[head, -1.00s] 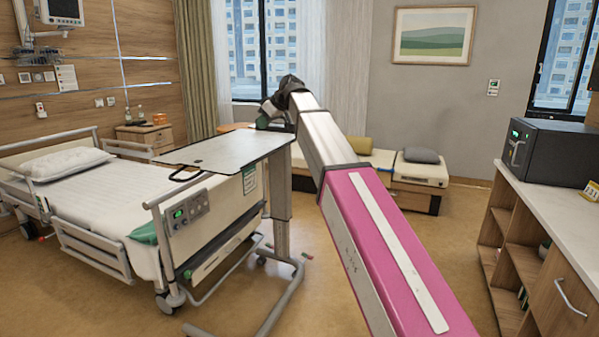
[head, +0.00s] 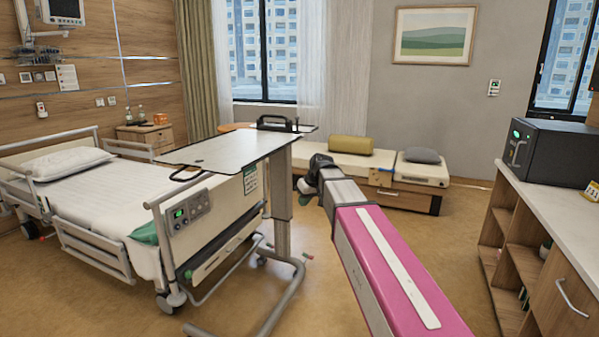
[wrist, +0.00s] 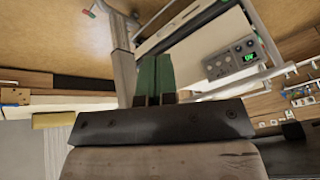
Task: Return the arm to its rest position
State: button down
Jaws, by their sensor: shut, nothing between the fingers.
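My arm (head: 385,255) reaches forward from the lower right in the head view, over the open floor right of the overbed table. Its dark wrist end is near the table's column, with a visible gap between them in the picture. My gripper (wrist: 154,78) shows in the wrist view as two green fingers side by side, closed together with nothing between them. In the head view the fingertips are not clear behind the wrist.
The overbed table (head: 222,152) stands by the bed (head: 100,190), left of my arm. A bench (head: 345,165) with cushions lies beyond. A counter (head: 560,180) with a dark microwave (head: 555,152) is at the right. Floor between arm and counter is clear.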

jog(key=s+d+f+m+g+h, duration=0.1)
jog(key=s+d+f+m+h, duration=0.1)
jog(key=s+d+f, duration=0.6)
jog(key=s+d+f+m+g+h, duration=0.1)
jog(key=s+d+f+m, duration=0.3)
jog(key=s+d+f, duration=0.5)
jog(key=s+f+h, duration=0.1)
jog(key=s+f, duration=0.4)
jog(key=f, duration=0.3)
jog(key=shift+s+d+m+g, duration=0.15)
jog(key=shift+d+m+g, duration=0.05)
jog(key=shift+m+g, duration=0.2)
